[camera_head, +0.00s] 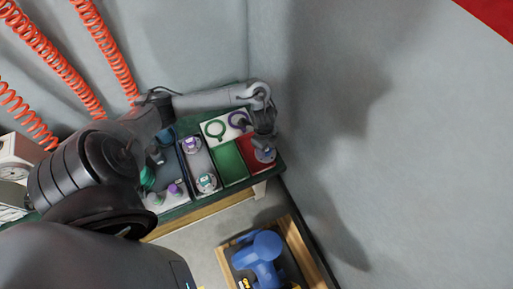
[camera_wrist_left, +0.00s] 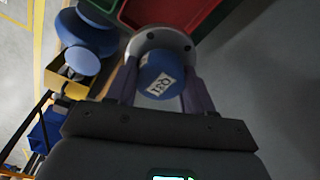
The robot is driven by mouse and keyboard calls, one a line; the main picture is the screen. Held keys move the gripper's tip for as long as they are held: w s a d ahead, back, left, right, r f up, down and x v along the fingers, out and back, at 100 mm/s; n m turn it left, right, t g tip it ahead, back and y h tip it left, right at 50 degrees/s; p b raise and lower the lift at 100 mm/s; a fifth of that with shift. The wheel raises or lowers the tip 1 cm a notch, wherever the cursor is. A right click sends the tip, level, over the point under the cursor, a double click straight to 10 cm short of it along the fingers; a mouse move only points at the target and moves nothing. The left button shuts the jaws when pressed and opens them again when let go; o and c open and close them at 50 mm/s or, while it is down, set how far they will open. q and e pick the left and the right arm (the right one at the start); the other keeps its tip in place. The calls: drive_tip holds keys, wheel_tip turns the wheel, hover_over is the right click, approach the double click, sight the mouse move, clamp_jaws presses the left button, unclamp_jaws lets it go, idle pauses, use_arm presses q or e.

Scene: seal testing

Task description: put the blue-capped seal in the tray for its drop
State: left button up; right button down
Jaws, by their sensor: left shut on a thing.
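My left gripper (camera_head: 264,143) is at the right end of the bench, over the front part of the red tray (camera_head: 250,143). It is shut on the blue-capped seal (camera_head: 265,156). In the left wrist view the seal (camera_wrist_left: 162,75) shows a round blue cap with a printed white label and a grey flange with bolt holes, between the two fingers. The flange overlaps the corner of the red tray (camera_wrist_left: 180,12) there; I cannot tell whether it touches. The green tray (camera_head: 228,163) lies left of the red one and looks empty. My right gripper is out of view.
A purple-capped seal (camera_head: 190,145) and a teal-capped seal (camera_head: 206,182) stand to the left. A blue stool-like object (camera_head: 263,248) is below, in front of the bench.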

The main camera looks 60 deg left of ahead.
use_arm(q)
drive_tip(key=shift+s+a+f+b, duration=0.15)
drive_tip(key=shift+a+f+b, duration=0.4)
drive_tip(key=shift+a+f, duration=0.7)
drive_tip(key=shift+s+a+f+b, duration=0.2)
drive_tip(key=shift+a+f+b, duration=0.4)
drive_tip(key=shift+a+f, duration=0.65)
drive_tip(key=shift+s+a+f+b, duration=0.15)
drive_tip(key=shift+a+f+b, duration=0.55)
drive_tip(key=shift+f, duration=0.85)
drive_tip(key=shift+a, duration=0.2)
drive_tip(key=shift+f, duration=0.15)
drive_tip(key=o, duration=1.4)
